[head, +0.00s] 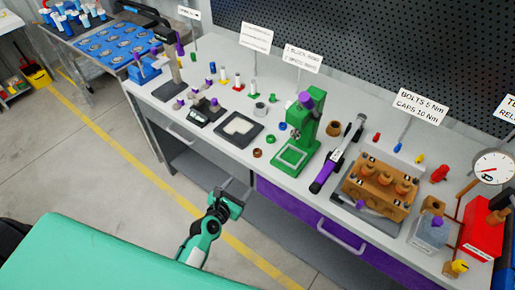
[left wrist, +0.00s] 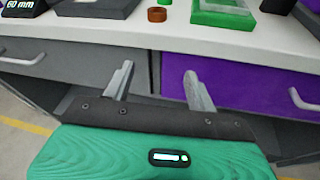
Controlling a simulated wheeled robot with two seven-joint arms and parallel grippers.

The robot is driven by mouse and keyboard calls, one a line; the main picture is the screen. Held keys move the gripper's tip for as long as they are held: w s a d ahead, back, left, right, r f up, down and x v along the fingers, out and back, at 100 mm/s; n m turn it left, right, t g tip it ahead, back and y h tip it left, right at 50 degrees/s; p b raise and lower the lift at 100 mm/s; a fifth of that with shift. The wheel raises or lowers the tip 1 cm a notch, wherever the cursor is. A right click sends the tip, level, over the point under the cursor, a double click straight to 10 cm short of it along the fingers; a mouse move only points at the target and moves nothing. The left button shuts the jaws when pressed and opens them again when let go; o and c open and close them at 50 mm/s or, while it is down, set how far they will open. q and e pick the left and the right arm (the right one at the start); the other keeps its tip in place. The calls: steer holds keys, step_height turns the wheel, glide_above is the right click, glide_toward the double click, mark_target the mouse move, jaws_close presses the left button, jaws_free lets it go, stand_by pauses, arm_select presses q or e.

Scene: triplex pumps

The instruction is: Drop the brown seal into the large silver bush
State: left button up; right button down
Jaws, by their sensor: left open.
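A small brown ring, which looks like the brown seal (head: 257,153), lies on the grey bench near its front edge, left of the green press. It also shows at the top of the left wrist view (left wrist: 157,14). A short grey cylinder, probably the large silver bush (head: 260,109), stands farther back on the bench, left of the press. My left gripper (head: 236,188) is in front of the bench, short of the seal. Its two fingers (left wrist: 158,72) are apart with nothing between them. My right gripper is not in view.
The green press (head: 302,125) stands right of the seal, and a black tray with a pale inset (head: 238,130) lies to its left. A purple drawer (head: 310,215) is below the bench edge.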

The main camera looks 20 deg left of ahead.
arm_select(q)
steer(key=n+t, duration=0.1)
steer(key=n, duration=0.1)
glide_toward(255, 154)
steer(key=b+x, duration=0.2)
steer(key=x, duration=0.1)
steer(key=shift+w+f, duration=0.1)
steer(key=shift+w, duration=0.25)
steer(key=shift+w+d, duration=0.15)
steer(key=shift+w, duration=0.3)
steer(key=b+x, duration=0.2)
steer(key=x, duration=0.2)
steer(key=shift+w+d+f, duration=0.1)
steer(key=shift+w+f, duration=0.05)
steer(key=shift+w, duration=0.45)
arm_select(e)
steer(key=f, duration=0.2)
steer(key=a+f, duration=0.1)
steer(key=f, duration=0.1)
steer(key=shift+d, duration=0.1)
arm_select(q)
steer(key=c, duration=1)
steer(key=shift+c, duration=0.3)
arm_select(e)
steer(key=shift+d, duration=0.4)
